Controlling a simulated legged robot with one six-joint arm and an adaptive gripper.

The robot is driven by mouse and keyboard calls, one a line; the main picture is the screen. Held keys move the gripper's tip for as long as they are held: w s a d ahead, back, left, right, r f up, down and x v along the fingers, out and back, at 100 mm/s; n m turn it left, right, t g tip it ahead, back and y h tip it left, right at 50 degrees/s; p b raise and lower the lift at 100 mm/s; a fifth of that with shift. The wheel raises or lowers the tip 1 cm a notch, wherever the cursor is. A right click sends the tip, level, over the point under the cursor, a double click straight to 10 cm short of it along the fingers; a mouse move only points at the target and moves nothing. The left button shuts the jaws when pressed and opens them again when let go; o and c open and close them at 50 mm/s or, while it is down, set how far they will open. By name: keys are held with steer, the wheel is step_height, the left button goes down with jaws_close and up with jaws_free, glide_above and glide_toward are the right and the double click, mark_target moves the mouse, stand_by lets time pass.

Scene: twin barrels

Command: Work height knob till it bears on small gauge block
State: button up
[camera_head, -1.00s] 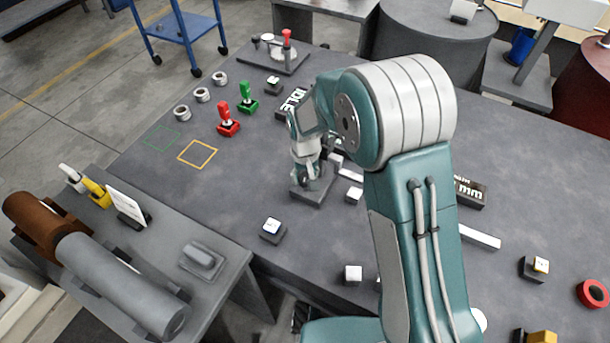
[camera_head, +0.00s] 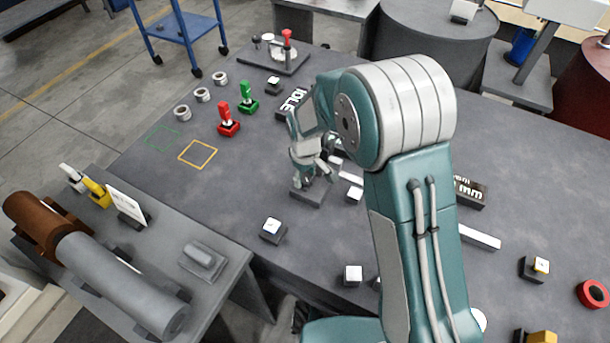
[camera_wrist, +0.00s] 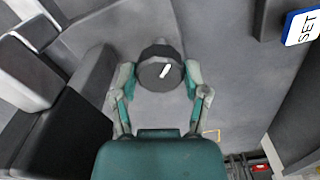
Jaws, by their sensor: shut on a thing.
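My gripper (camera_head: 314,174) is bent down over a dark base plate (camera_head: 309,196) in the middle of the bench in the head view. In the wrist view, my gripper's two fingers (camera_wrist: 160,82) close from both sides on a round dark knob (camera_wrist: 150,84) with a white index line on its top. The line runs slantwise. The knob is hidden behind my gripper in the head view. Small pale blocks (camera_head: 354,193) lie just right of the base plate; I cannot tell which is the small gauge block. Contact under the knob cannot be seen.
Red (camera_head: 228,128) and green (camera_head: 248,103) levers stand left of my gripper. A white-topped button box (camera_head: 272,230) is in front. A yellow square outline (camera_head: 198,154) marks the left bench. A SET label (camera_wrist: 302,27) shows in the wrist view. Bench left of the base plate is clear.

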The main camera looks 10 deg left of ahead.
mark_target(305, 176)
steer(key=n, duration=0.5)
steer(key=shift+f+n, duration=0.1)
steer(key=shift+n, duration=0.2)
steer(key=n, duration=0.4)
steer(key=shift+n, duration=0.4)
steer(key=o, duration=1.1)
steer(key=shift+o, duration=0.2)
step_height(305, 176, up, 12)
steer(key=shift+w, duration=0.1)
